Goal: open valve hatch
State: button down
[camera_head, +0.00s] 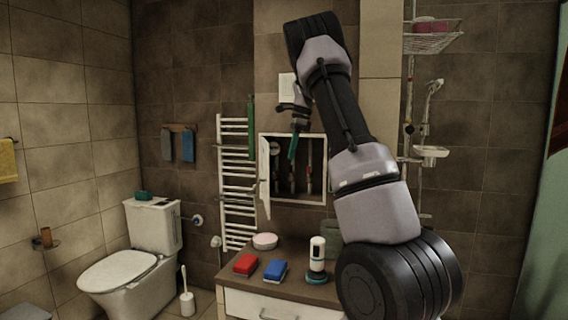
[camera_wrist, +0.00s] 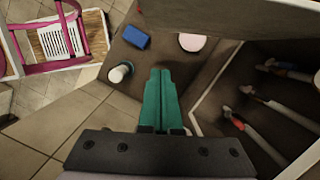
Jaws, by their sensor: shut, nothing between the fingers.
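The valve hatch is a white-framed wall box (camera_head: 325,172); its white door (camera_head: 264,178) stands open, swung out on the left side. Pipes with valves (camera_head: 309,172) show inside. My gripper (camera_head: 292,156) has green fingers and is in front of the upper part of the opening, right of the door's free edge. In the wrist view the fingers (camera_wrist: 161,75) are pressed together with nothing between them. The box opening with its pipes (camera_wrist: 262,115) is to their right there. I cannot tell whether the fingers touch the door.
Below the hatch, a counter (camera_head: 300,287) holds a red sponge (camera_head: 245,263), a blue sponge (camera_head: 275,269), a pink bowl (camera_head: 265,241) and a white bottle (camera_head: 317,254). A white towel radiator (camera_head: 236,190) is close left of the door. A toilet (camera_head: 130,265) stands further left.

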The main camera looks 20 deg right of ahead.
jog(key=w+a+f, duration=0.1)
jog(key=a+f, duration=0.5)
jog(key=f, duration=0.2)
jog(key=shift+w+f, duration=0.15)
jog(key=shift+f, duration=0.1)
jog(key=shift+a, duration=0.1)
jog(key=w+a+m, duration=0.2)
jog(key=a+m, duration=0.1)
jog(key=a, duration=0.6)
jog(key=shift+w+a+t, duration=0.2)
jog(key=shift+w+t, duration=0.2)
